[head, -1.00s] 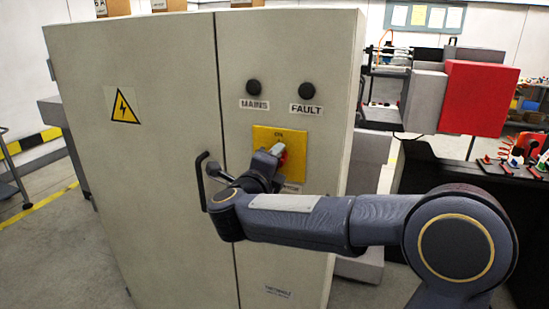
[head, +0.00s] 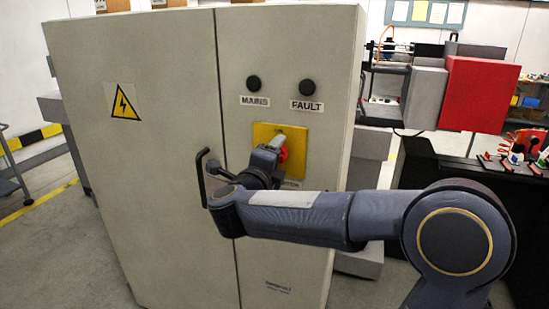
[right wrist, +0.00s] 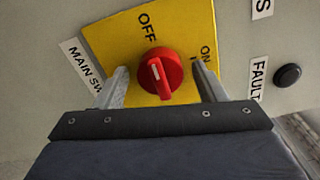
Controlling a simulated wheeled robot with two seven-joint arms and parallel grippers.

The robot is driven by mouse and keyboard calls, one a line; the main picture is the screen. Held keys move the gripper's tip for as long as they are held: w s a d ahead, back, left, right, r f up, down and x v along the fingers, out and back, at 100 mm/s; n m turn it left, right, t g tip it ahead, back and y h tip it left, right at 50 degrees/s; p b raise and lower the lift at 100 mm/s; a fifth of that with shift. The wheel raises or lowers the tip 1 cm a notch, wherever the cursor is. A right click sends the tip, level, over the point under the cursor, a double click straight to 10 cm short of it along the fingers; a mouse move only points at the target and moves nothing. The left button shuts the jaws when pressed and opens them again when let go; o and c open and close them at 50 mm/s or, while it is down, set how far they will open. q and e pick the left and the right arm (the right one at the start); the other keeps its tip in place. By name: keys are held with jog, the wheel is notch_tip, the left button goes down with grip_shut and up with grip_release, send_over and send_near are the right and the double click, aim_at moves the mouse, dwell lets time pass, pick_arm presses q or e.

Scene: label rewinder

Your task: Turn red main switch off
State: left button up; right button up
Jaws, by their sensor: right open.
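The red main switch (right wrist: 160,75) is a round knob on a yellow plate (right wrist: 100,30). The plate is marked OFF at the top and ON at the upper right in the right wrist view. In the head view the switch (head: 283,154) shows partly behind my right gripper (head: 279,147). My left gripper is not in view.
The switch is on a tall grey cabinet (head: 165,190). A black door handle (head: 201,175) sticks out left of my right gripper. Round black MAINS (head: 253,83) and FAULT (head: 307,87) fittings sit above the plate. A red and grey machine (head: 480,95) stands behind on the right.

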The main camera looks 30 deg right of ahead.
jog(key=v, duration=0.8)
jog(key=shift+b, duration=0.45)
